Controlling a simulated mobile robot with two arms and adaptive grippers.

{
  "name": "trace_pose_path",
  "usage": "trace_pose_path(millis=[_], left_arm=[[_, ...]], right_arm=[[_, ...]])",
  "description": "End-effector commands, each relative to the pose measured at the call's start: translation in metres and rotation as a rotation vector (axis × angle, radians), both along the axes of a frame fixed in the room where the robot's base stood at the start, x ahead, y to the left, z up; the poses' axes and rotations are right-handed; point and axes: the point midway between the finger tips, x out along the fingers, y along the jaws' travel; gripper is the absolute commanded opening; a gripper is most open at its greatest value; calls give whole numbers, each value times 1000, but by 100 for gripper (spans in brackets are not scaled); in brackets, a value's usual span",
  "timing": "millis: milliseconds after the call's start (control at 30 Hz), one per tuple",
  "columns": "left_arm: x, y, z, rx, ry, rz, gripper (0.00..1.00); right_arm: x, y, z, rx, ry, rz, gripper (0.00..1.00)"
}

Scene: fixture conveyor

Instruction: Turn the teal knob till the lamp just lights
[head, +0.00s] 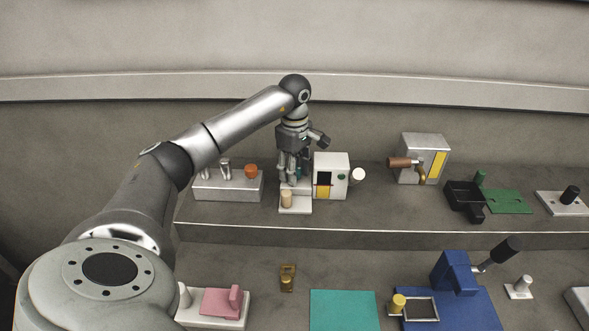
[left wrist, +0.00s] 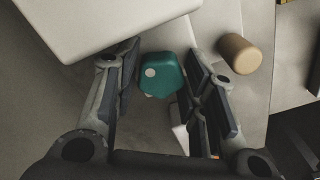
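The teal knob (left wrist: 160,76) shows in the left wrist view as a rounded, lobed shape with a pale dot on its left. My left gripper (left wrist: 163,52) is open, with one finger on each side of the knob and narrow gaps visible. In the head view my left gripper (head: 291,168) points down beside a white box (head: 338,163) and mostly hides the knob. The box has a dark window and a yellow patch. A round white piece (head: 358,174) is at its right; I cannot tell whether it is the lamp. My right gripper is not in view.
A tan cylinder (head: 287,198) stands just in front of the gripper, also in the left wrist view (left wrist: 238,54). A grey block with an orange knob (head: 251,171) is to the left. A grey box with a brown handle (head: 399,162) is farther right, beyond a clear stretch of shelf.

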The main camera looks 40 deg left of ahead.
Motion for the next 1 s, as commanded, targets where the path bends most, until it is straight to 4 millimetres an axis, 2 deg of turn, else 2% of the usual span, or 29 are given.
trace_pose_path(millis=[33,200,367,700,1000], left_arm=[[0,0,0,0,0,0,28],[0,0,0,0,0,0,8],[0,0,1,0,0,40,8],[0,0,1,-1,-1,233,8],[0,0,1,-2,-1,239,8]], right_arm=[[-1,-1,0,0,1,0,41],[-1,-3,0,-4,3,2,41],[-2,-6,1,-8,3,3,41],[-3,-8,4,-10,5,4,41],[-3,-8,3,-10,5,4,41]])
